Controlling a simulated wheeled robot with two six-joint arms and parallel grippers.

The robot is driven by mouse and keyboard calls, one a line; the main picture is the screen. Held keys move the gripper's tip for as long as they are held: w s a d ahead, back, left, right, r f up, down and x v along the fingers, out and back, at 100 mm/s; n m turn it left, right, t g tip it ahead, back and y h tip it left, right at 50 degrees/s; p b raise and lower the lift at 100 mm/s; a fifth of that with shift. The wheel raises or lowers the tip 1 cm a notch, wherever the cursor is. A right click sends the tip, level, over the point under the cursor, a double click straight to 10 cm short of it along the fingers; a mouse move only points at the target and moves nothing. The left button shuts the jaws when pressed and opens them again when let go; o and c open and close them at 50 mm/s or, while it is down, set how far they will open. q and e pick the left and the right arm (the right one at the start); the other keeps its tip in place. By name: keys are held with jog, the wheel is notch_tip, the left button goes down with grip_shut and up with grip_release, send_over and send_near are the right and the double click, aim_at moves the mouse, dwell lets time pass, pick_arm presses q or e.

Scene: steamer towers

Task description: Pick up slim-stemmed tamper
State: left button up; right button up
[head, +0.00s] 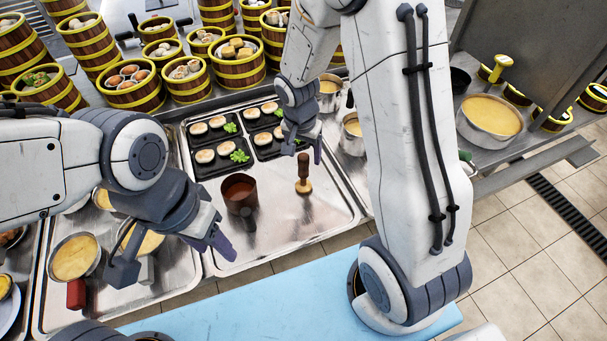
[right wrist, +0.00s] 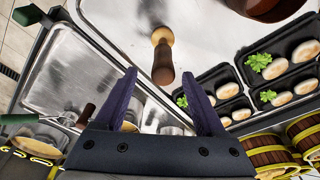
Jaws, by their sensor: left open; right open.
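The slim-stemmed tamper (head: 304,176) stands upright on the metal tray (head: 285,235) in the head view, with a dark brown handle and a pale round wooden base. It also shows in the right wrist view (right wrist: 163,62), just beyond the fingertips. My right gripper (head: 302,148) is open and empty, above and behind the tamper, apart from it. Its two fingers show in the right wrist view (right wrist: 166,88), with the tamper's handle end near the gap between them. My left gripper (head: 178,252) is open and empty over the front left pans.
A brown cup (head: 239,193) stands left of the tamper. Black trays (head: 209,157) with buns and greens lie behind it. Steamer baskets (head: 188,80) crowd the back left. Pots (head: 352,135) stand to the right. The tray's front part is clear.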

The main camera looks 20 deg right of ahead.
aim_at(304, 167)
jog(key=shift+w+d+f, duration=0.1)
jog(key=shift+w+f, duration=0.1)
jog(key=shift+f, duration=1)
jog(key=shift+w+d+f, duration=0.1)
jog(key=shift+w+f, duration=0.05)
jog(key=shift+f, duration=1)
jog(key=shift+w+f, duration=0.2)
jog(key=shift+f, duration=1)
grip_shut()
